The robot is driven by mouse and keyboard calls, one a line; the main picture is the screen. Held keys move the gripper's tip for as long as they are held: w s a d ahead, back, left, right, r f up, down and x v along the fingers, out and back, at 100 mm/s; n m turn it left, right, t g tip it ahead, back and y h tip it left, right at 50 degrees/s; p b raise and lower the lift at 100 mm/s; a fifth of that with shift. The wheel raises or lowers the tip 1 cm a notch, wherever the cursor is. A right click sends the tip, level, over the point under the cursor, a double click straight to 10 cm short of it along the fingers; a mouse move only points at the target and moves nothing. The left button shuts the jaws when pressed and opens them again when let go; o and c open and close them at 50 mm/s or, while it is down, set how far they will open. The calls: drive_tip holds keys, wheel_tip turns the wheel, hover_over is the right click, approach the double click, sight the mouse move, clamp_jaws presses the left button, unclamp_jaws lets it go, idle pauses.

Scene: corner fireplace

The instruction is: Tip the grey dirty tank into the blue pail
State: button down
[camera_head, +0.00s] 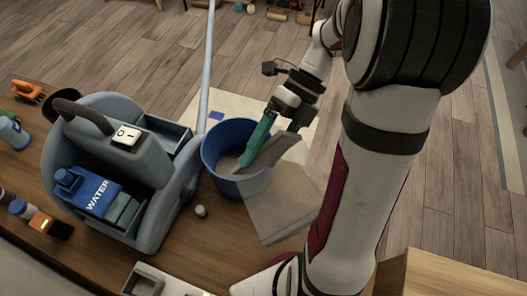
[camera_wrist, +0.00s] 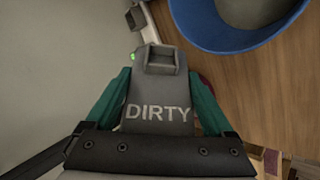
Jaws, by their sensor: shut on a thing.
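The grey dirty tank (camera_wrist: 160,92), with "DIRTY" on its face and an open spout at its far end, is held between my green fingers in the wrist view. In the head view the tank (camera_head: 279,148) is a tilted grey shape at the pail's right rim, partly hidden by a finger. My gripper (camera_head: 262,150) is shut on it; the gripper also shows in the wrist view (camera_wrist: 160,80). The blue pail (camera_head: 211,157) stands upright, open at the top. In the wrist view the pail (camera_wrist: 207,38) is at the upper right, beyond the spout. I cannot see any liquid flowing.
A grey cleaning machine (camera_head: 110,150) with a blue WATER tank (camera_head: 88,192) stands left of the pail. A metal tray (camera_head: 145,281) lies at the front.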

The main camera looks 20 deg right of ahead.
drive_tip(key=shift+s+r+n+t+h, duration=0.25)
drive_tip(key=shift+r+n+t, duration=0.4)
drive_tip(key=shift+t, duration=0.55)
wheel_tip(320, 180, up, 8)
drive_tip(key=n+t, duration=0.2)
drive_tip(key=t, duration=0.2)
drive_tip(key=n+t, duration=0.2)
drive_tip(key=t, duration=0.3)
drive_tip(key=shift+w+r+n+t+y, duration=0.2)
drive_tip(key=shift+r+n+t+y, duration=0.5)
drive_tip(key=shift+t, duration=0.4)
